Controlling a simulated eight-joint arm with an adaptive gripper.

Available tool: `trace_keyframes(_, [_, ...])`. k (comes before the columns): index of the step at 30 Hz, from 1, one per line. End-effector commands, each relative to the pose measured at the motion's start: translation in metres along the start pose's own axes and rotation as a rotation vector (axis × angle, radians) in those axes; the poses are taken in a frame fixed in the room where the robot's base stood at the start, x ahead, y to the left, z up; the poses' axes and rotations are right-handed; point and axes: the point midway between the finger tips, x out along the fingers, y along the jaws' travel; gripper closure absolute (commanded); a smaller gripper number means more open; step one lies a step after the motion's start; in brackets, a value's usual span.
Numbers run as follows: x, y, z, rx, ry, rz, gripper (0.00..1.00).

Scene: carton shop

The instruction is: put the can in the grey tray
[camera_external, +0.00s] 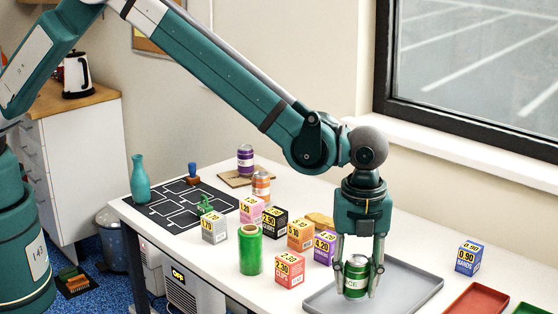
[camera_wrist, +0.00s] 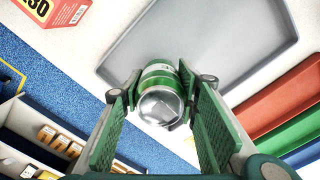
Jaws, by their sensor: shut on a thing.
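A green can (camera_external: 356,277) with a silver top is held upright between the fingers of my gripper (camera_external: 358,280). In the wrist view the can (camera_wrist: 160,95) sits between the two green finger pads, its round silver end facing the camera. The grey tray (camera_external: 412,286) lies flat on the white table at the front right. The can appears over the left part of the tray. In the wrist view the tray (camera_wrist: 215,35) is behind the can. I cannot tell whether the can's base touches the tray.
Several price boxes, including a red one (camera_external: 289,270), stand left of the tray. A green cylinder (camera_external: 250,249) is beside them. A purple can (camera_external: 245,159) and an orange can (camera_external: 261,185) stand farther back. A red tray (camera_external: 474,301) and a blue box (camera_external: 468,257) are at right.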

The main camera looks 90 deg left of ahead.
Motion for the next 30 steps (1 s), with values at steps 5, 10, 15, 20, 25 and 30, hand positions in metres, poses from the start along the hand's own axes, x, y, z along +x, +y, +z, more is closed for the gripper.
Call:
trace_keyframes(5, [0.018, 0.0, 0.0, 0.0, 0.0, 0.0, 0.74])
trace_keyframes(10, [0.021, 0.0, 0.0, 0.0, 0.0, 0.0, 0.74])
trace_keyframes(15, [0.021, 0.0, 0.0, 0.0, 0.0, 0.0, 0.74])
trace_keyframes(20, [0.025, 0.0, 0.0, 0.0, 0.0, 0.0, 0.74])
trace_keyframes(25, [0.024, 0.0, 0.0, 0.0, 0.0, 0.0, 0.53])
trace_keyframes(30, [0.024, 0.0, 0.0, 0.0, 0.0, 0.0, 0.53])
